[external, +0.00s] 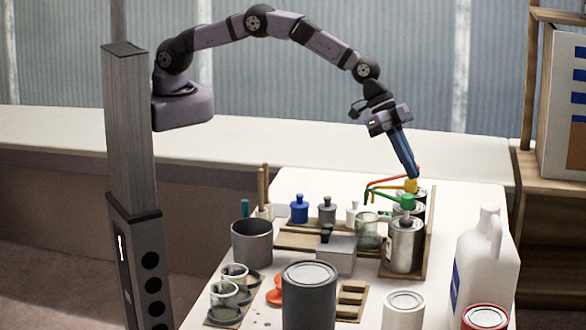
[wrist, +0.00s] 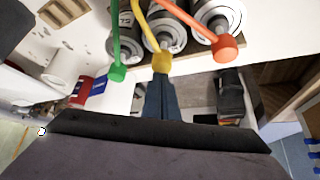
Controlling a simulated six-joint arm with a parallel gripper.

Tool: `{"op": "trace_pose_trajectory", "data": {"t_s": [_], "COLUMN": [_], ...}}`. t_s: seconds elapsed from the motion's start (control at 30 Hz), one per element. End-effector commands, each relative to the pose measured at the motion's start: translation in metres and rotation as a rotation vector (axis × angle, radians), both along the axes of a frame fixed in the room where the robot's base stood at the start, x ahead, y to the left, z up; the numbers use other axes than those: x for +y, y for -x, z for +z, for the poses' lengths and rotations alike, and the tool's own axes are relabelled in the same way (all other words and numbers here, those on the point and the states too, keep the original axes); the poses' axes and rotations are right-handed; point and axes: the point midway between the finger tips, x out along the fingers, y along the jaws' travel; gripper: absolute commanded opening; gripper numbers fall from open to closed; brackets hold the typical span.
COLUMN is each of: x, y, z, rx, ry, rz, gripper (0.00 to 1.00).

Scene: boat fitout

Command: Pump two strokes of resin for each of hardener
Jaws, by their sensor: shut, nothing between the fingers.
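Several metal cans stand in a row on a wooden rack, and three have pumps with coloured heads and spouts. The green pump head (external: 406,202) is on the nearest can (external: 404,245), the yellow pump head (external: 411,186) is behind it, and an orange-red pump (external: 416,170) is farthest. In the wrist view the green (wrist: 118,73), yellow (wrist: 162,63) and orange (wrist: 225,49) heads lie side by side. My gripper (external: 412,172) is shut and empty, pointing down with its blue fingertips at the yellow head, touching or just above it. A clear cup (external: 368,230) stands below the spouts.
Blue (external: 299,208), grey and white small bottles stand left of the cup. A grey bucket (external: 251,242), large grey can (external: 309,295), white jug (external: 486,262) and glass jars (external: 224,300) crowd the front. The table behind the pumps is clear.

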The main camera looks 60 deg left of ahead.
Motion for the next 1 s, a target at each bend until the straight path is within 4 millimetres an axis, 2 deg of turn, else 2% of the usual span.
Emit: {"op": "trace_pose_trajectory", "data": {"t_s": [0.8, 1.0], "x": [0.001, 0.002], "y": [0.001, 0.001], "z": [-0.031, -0.031], "rx": [0.003, 0.004], "ry": [-0.005, -0.006], "rz": [-0.001, 0.0], "gripper": [0.0, 0.0]}}
